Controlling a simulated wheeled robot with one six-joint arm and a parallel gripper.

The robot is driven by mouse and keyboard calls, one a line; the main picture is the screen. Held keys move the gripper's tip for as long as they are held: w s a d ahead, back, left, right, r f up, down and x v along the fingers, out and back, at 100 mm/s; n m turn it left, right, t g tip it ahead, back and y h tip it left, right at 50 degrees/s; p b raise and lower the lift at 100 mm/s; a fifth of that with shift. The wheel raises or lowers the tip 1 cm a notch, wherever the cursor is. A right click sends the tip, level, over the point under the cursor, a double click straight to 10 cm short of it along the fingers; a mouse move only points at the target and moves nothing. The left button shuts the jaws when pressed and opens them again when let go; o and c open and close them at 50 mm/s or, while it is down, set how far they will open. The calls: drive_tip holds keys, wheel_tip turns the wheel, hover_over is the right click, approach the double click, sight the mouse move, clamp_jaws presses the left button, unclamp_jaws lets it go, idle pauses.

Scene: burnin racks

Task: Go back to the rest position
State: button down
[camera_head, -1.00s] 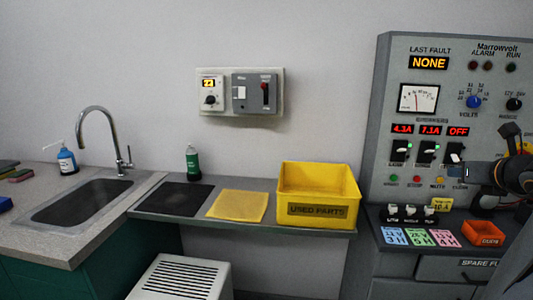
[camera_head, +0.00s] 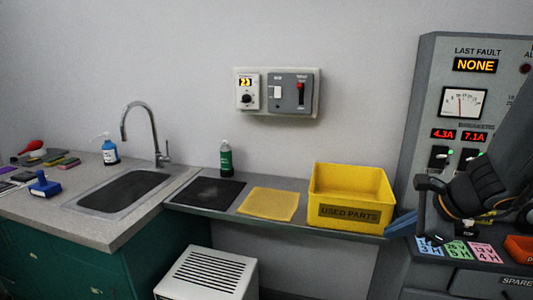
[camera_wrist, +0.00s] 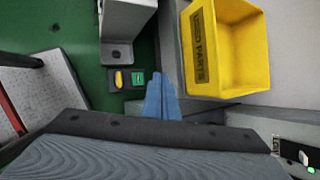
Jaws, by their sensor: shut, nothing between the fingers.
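My gripper (camera_wrist: 161,98) shows in the wrist view as two blue fingers pressed together with nothing between them. In the head view its blue fingers (camera_head: 402,224) show at the right, by the right side of the yellow used parts bin (camera_head: 350,188) and in front of the grey panel. I cannot tell whether they touch the bin. My dark arm covers part of the panel's switches. The yellow bin also shows in the wrist view (camera_wrist: 250,50), to the right of the fingers, and looks empty.
The control panel (camera_head: 420,130) stands at the right, with coloured cards (camera_head: 455,250) and an orange bin (camera_head: 519,248) on its ledge. A shelf (camera_head: 300,231) carries a yellow mat (camera_head: 269,203) and a green bottle (camera_head: 226,158). A sink (camera_head: 125,192) is at left. A white slatted unit (camera_head: 208,272) stands below.

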drive_tip(key=s+a+f+n+g+h, duration=0.1)
drive_tip(key=s+a+f+n+g, duration=0.2)
drive_tip(key=a+n, duration=0.3)
drive_tip(key=s+a+f+n+g+h, duration=0.2)
drive_tip(key=s+a+n, duration=0.4)
drive_tip(key=n, duration=1.1)
wheel_tip(320, 180, down, 3)
drive_tip(key=shift+s+a+r+g, duration=0.2)
drive_tip(key=shift+s+a+g, duration=0.05)
drive_tip(key=shift+a+g, duration=0.25)
